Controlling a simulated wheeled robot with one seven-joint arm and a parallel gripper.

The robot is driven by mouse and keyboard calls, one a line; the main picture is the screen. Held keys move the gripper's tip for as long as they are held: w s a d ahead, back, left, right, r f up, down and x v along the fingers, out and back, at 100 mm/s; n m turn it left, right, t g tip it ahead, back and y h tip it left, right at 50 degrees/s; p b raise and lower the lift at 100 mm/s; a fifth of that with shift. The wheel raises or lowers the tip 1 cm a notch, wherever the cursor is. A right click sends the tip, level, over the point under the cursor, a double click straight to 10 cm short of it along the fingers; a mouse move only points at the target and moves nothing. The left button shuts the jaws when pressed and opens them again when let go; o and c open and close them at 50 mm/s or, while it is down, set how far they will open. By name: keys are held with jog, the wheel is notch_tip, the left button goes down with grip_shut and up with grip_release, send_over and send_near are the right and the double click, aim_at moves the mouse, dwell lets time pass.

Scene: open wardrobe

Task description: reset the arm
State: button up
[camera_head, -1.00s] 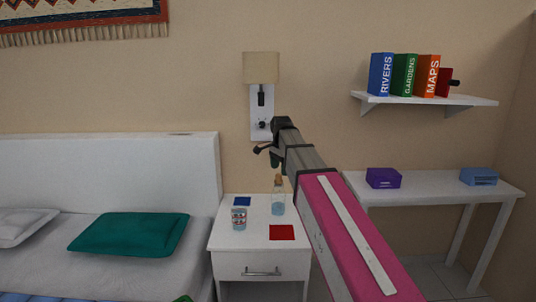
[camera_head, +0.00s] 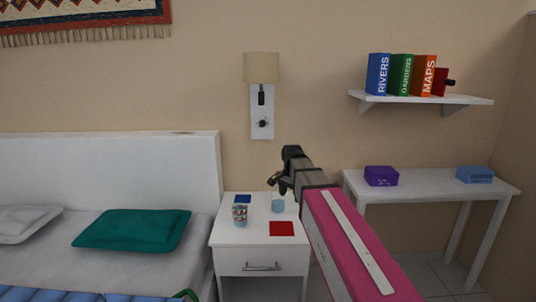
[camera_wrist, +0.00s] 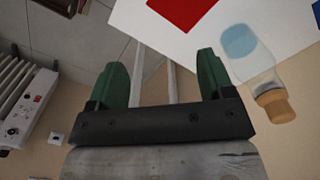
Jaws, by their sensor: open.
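My arm reaches forward over the right side of the white nightstand (camera_head: 235,258) in the head view. My gripper (camera_head: 276,181) is near the back right of the nightstand and partly hidden by my own wrist. In the wrist view my gripper (camera_wrist: 165,75) shows two green fingers spread apart, with nothing between them. A bottle with a cork (camera_wrist: 262,80) is to the right of the fingers, apart from them. In the head view the bottle (camera_head: 278,204) stands on the nightstand, its top hidden by the gripper.
A glass (camera_head: 240,214), a red square (camera_head: 282,229) and a blue square (camera_head: 242,199) are on the nightstand. A wall lamp (camera_head: 262,70) is above. A side table (camera_head: 430,185) and a book shelf (camera_head: 425,98) are to the right. A radiator (camera_wrist: 22,100) shows in the wrist view.

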jog(key=s+d+f+n, duration=0.4)
jog(key=s+f, duration=0.4)
jog(key=f, duration=0.2)
jog(key=s+d+f+n, duration=0.4)
jog(key=s+d+f, duration=0.1)
jog(key=s+f, duration=0.4)
notch_tip(320, 180, down, 2)
jog(key=shift+d+n, duration=0.35)
jog(key=shift+n, duration=0.05)
jog(key=shift+s, duration=0.1)
